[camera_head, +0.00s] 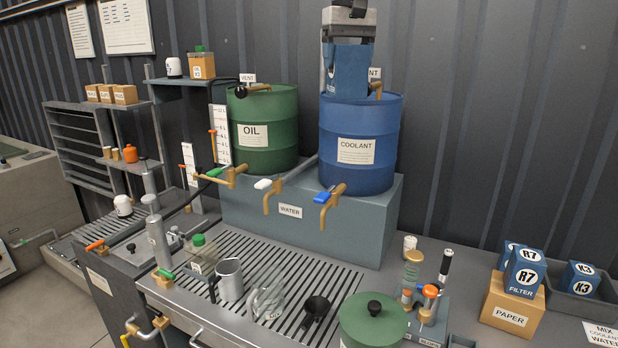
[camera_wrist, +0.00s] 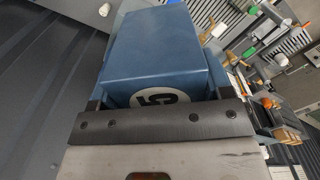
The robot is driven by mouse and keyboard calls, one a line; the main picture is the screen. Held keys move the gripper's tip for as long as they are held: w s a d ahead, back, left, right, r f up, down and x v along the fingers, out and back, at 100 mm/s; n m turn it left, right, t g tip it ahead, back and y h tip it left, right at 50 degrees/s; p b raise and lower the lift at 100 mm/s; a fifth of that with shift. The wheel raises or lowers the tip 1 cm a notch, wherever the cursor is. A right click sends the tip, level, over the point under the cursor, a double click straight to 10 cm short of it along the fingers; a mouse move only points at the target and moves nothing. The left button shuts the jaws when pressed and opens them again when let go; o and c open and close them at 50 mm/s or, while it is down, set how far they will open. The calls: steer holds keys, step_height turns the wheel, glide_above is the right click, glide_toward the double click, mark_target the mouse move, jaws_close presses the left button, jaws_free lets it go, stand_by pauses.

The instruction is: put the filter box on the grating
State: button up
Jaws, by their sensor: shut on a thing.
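A blue filter box (camera_head: 345,75) is held in my gripper (camera_head: 347,65) at the top centre of the head view. It overlaps the upper edge of the blue coolant drum there; I cannot tell the gap between them. In the wrist view the filter box (camera_wrist: 165,55) sits between the fingers, its white round label partly hidden by the gripper's dark bar. My gripper is shut on it. The slatted grating (camera_head: 262,262) lies lower down in the middle of the head view, below the held box and away from it.
The coolant drum (camera_head: 360,125) and oil drum (camera_head: 265,130) stand on a grey block (camera_head: 310,215) behind the grating. A metal jug (camera_head: 229,280), a glass jug (camera_head: 267,302), a black funnel (camera_head: 316,306) and a green-capped bottle (camera_head: 202,258) stand on the grating. More blue boxes (camera_head: 525,270) are at right.

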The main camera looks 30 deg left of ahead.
steer(key=s+a+f+m, duration=0.1)
steer(key=a+f+m, duration=0.3)
steer(key=f, duration=1)
steer(key=s+a+f+m, duration=0.2)
steer(key=a+f+m, duration=0.2)
steer(key=a+f, duration=0.5)
step_height(320, 180, down, 5)
steer(key=shift+s+a+r, duration=0.1)
steer(key=shift+s+a, duration=0.1)
steer(key=shift+a, duration=0.2)
step_height(320, 180, down, 24)
steer(key=shift+f, duration=2)
steer(key=shift+f, duration=0.15)
steer(key=o, duration=1.2)
